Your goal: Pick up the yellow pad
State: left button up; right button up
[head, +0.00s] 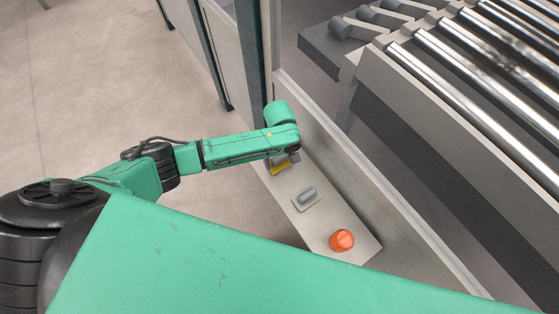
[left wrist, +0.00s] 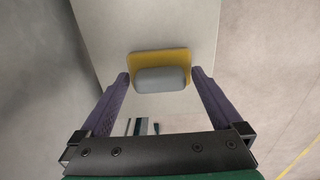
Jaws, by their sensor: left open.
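The yellow pad (left wrist: 160,54) lies on a pale panel strip, with a rounded grey block on its face. In the left wrist view it sits between the fingertips of my left gripper (left wrist: 160,74), which is open with a purple finger to each side. I cannot tell whether the fingers touch it. In the head view only a yellow sliver of the pad (head: 280,169) shows below the end of my left arm, and the fingers are mostly hidden there. My right gripper is not in view.
A grey pad with a raised grip (head: 306,198) and an orange-red round knob (head: 341,240) are on the same strip (head: 318,225), toward the front. A machine with metal rollers (head: 480,95) stands to the right. Bare floor (head: 100,80) lies to the left.

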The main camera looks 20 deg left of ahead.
aim_at(279, 157)
pick_arm(q)
jog(key=c, duration=1.3)
notch_tip(279, 157, up, 20)
jog(key=shift+r+p, duration=0.1)
jog(key=shift+p, duration=0.9)
